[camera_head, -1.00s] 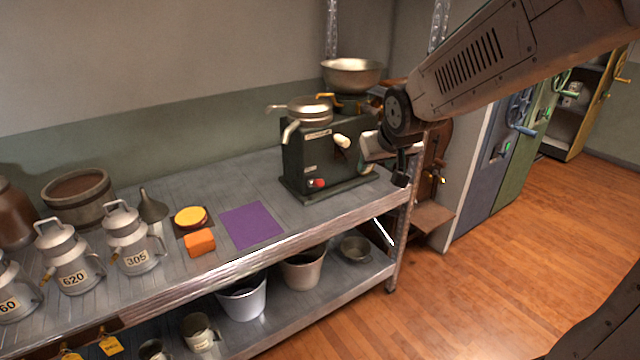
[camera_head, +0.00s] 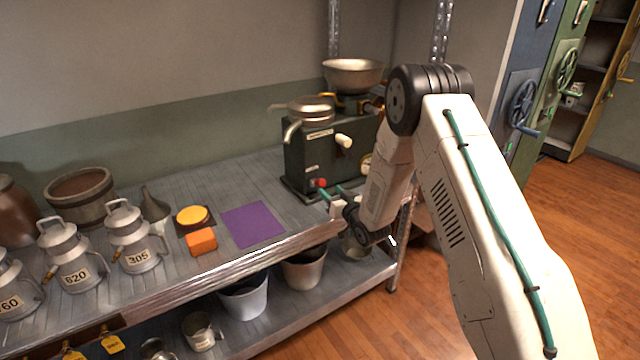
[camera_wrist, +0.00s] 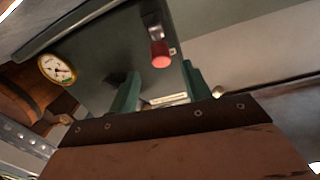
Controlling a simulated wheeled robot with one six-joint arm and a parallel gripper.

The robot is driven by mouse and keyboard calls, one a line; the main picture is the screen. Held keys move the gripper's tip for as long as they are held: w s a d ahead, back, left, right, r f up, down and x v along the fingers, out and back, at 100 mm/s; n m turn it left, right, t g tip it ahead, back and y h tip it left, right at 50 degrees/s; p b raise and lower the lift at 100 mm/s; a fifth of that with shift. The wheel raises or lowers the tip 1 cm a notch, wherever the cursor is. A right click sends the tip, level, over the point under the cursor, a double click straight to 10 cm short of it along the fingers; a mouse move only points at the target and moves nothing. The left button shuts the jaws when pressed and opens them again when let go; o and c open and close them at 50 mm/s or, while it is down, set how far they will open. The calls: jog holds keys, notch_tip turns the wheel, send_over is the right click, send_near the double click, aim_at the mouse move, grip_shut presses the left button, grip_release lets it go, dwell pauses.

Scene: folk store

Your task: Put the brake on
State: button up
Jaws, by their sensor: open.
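A dark green machine (camera_head: 310,160) with a metal bowl on top stands at the right end of the metal bench. A red knob (camera_head: 320,183) sticks out low on its front; it also shows in the wrist view (camera_wrist: 160,54) on a short metal stem. I cannot read a label that names it as the brake. My gripper (camera_head: 330,189) is open, its green fingers pointing at the machine's front beside the knob. In the wrist view the gripper (camera_wrist: 161,70) has the knob in line with the gap between the fingers; contact cannot be told.
A cream handle (camera_head: 342,141) and metal spouts stick out of the machine above the knob. A round dial gauge (camera_wrist: 57,69) is on its face. The floor at right is clear.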

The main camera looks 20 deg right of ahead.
aim_at(323, 185)
jog(key=x, duration=0.7)
jog(key=shift+w+a, duration=0.15)
jog(key=shift+w, duration=0.2)
